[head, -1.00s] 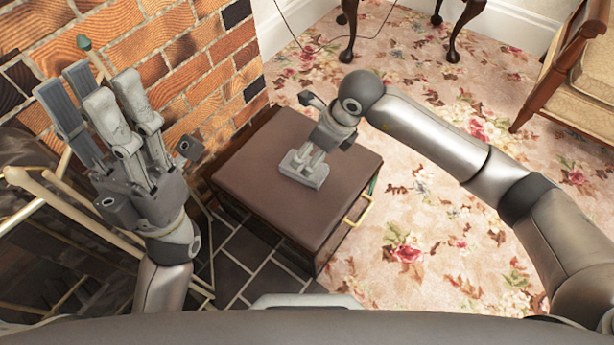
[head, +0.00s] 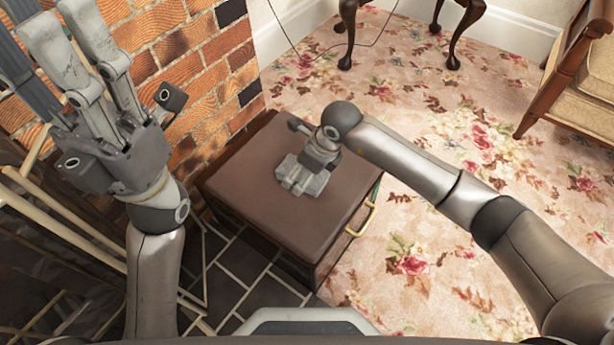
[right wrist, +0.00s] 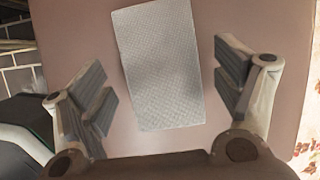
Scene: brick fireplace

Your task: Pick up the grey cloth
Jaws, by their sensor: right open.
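The grey cloth (right wrist: 160,65) is a flat, patterned rectangle lying on the brown top of a box, seen in the right wrist view. My right gripper (right wrist: 163,90) is open, with one finger on either side of the cloth and apart from it. In the head view my right gripper (head: 301,177) is over the middle of the box top and hides most or all of the cloth. My left gripper (head: 60,55) is raised at the upper left, in front of the bricks. Its fingertips are partly cut off by the picture edge.
The brown box (head: 250,175) has a brass handle (head: 361,220) on its right side. A brick wall (head: 190,60) stands behind and left of it. A wooden armchair (head: 575,75) is at the upper right. Flowered carpet (head: 440,150) lies open to the right.

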